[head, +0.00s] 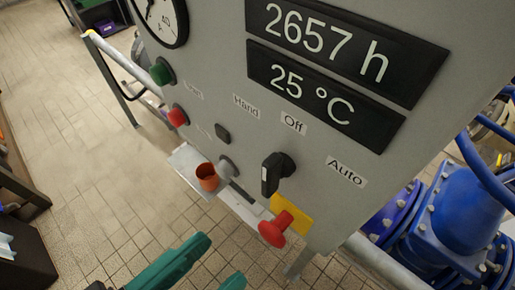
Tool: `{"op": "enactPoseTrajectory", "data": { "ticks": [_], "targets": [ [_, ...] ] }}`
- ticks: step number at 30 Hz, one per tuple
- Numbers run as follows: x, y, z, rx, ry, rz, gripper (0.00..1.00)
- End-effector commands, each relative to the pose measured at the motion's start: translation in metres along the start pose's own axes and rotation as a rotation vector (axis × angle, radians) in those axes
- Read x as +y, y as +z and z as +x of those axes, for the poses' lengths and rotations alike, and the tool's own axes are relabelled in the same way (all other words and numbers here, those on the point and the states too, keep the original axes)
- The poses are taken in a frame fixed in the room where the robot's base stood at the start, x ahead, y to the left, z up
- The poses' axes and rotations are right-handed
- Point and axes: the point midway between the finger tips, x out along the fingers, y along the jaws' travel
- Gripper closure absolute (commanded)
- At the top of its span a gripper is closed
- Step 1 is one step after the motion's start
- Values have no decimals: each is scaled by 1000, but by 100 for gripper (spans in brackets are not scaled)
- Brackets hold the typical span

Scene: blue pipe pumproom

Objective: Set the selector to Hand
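The selector (276,174) is a black knob with a protruding grip and a small white mark, on the grey panel (215,75). The labels Hand (246,106), Off (293,123) and Auto (346,172) lie around it, from upper left to right. I cannot tell for certain which label the mark points to. My gripper (222,257) shows two teal fingers at the bottom edge, below and left of the selector. The fingers are apart with nothing seen between them, and the gripper is clear of the knob.
A red mushroom button (273,231) on a yellow plate (292,212) juts out just below the selector. An orange cup-like part (207,178), a red button (178,117) and a green button (161,72) are to the left. Blue pipework (460,215) stands right; tiled floor lies left.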

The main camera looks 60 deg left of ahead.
Motion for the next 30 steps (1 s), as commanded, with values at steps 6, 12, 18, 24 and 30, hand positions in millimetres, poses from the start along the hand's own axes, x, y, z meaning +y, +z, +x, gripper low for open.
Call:
{"op": "enactPoseTrajectory", "data": {
  "ticks": [6, 12, 18, 24, 30],
  "targets": [
    [-5, -18, -25, 54, -31, 60, 62],
    [-5, -20, -3, 54, -26, 58, 62],
    [-6, -23, 34, 53, -26, 57, 62],
    [-7, -24, 64, 53, -28, 57, 62],
    [-8, -24, 79, 54, -29, 60, 62]
  ]
}}
